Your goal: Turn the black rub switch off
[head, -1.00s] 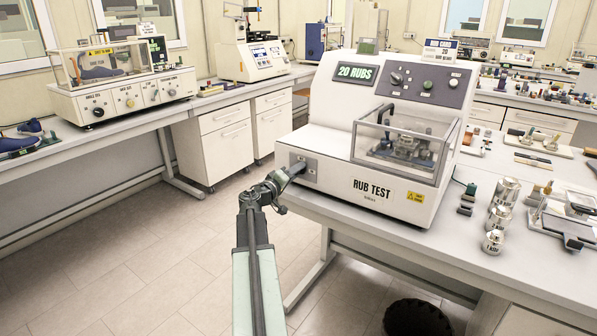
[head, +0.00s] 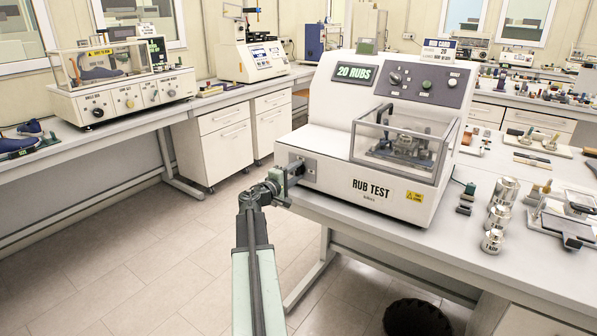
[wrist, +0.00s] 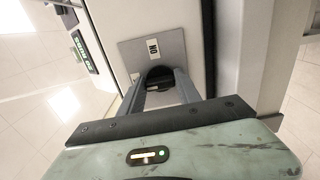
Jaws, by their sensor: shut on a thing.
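The white rub test machine (head: 330,180) stands on the bench at the right. A grey switch plate (head: 311,172) is on its lower left front. In the wrist view the black rub switch (wrist: 157,73) sits in this plate, below a small label reading ON. My gripper (head: 297,166) reaches the plate from the front left. In the wrist view its two fingers (wrist: 158,82) are closed in on the switch, one on each side. The fingers hide part of the switch, and its exact position is hard to tell.
A clear guard box (head: 405,145) projects from the machine to the right of the plate. Metal weights (head: 499,215) stand on the bench farther right. The floor (head: 150,250) left of my arm is clear.

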